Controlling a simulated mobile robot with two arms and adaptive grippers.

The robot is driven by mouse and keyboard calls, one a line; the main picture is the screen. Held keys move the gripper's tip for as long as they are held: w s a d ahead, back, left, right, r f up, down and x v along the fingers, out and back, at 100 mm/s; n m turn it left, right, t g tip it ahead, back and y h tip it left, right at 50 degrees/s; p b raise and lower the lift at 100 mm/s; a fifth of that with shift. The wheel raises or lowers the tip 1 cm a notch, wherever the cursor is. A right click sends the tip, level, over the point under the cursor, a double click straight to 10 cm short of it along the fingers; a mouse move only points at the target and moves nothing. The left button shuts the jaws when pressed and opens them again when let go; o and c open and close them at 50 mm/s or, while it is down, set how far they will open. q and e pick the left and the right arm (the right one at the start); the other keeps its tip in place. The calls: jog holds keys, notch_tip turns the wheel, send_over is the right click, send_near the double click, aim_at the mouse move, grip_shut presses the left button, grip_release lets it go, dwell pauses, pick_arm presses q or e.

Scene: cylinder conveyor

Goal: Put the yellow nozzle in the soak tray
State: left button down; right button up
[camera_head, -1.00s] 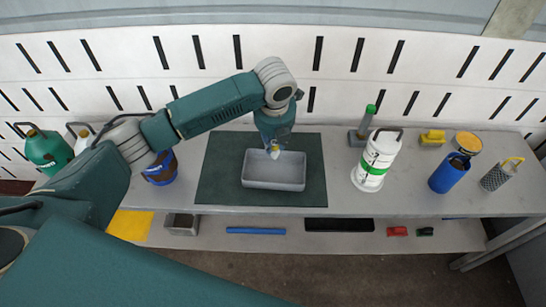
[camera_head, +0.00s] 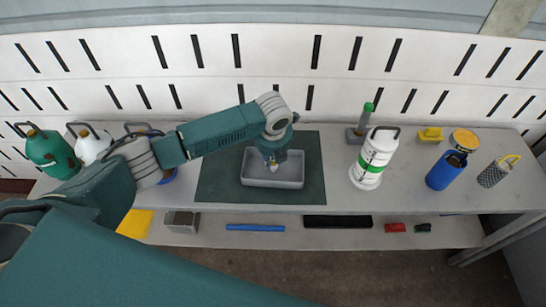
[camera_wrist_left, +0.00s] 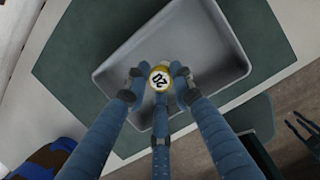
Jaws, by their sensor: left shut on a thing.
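The soak tray (camera_head: 258,182) is a grey, open tray on a dark green mat on the bench. My left gripper (camera_head: 272,164) is over the tray, pointing down. It is shut on the yellow nozzle (camera_wrist_left: 160,79), a small piece with a white top face marked with dark digits. In the left wrist view the gripper's (camera_wrist_left: 159,88) fingers close around the nozzle, with the tray (camera_wrist_left: 224,50) behind it. In the head view the nozzle shows as a small pale spot below the fingers. Whether it touches the tray floor I cannot tell.
A white bottle with a green band (camera_head: 374,158) stands right of the mat (camera_head: 314,160). A blue container (camera_head: 446,170) and a grey perforated canister (camera_head: 494,173) are farther right. Green (camera_head: 50,152) and white (camera_head: 92,146) jugs stand at the left. A lower shelf holds small items.

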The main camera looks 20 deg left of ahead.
pick_arm(q)
jog(key=c, duration=1.7)
grip_release()
jog(key=shift+o, duration=1.1)
jog(key=b+v, duration=0.1)
jog(key=v, duration=1.1)
pick_arm(e)
jog(key=shift+w+d+f, duration=0.15)
jog(key=shift+w+f, duration=0.3)
jog(key=shift+f, duration=0.15)
pick_arm(q)
jog(key=shift+r, duration=0.1)
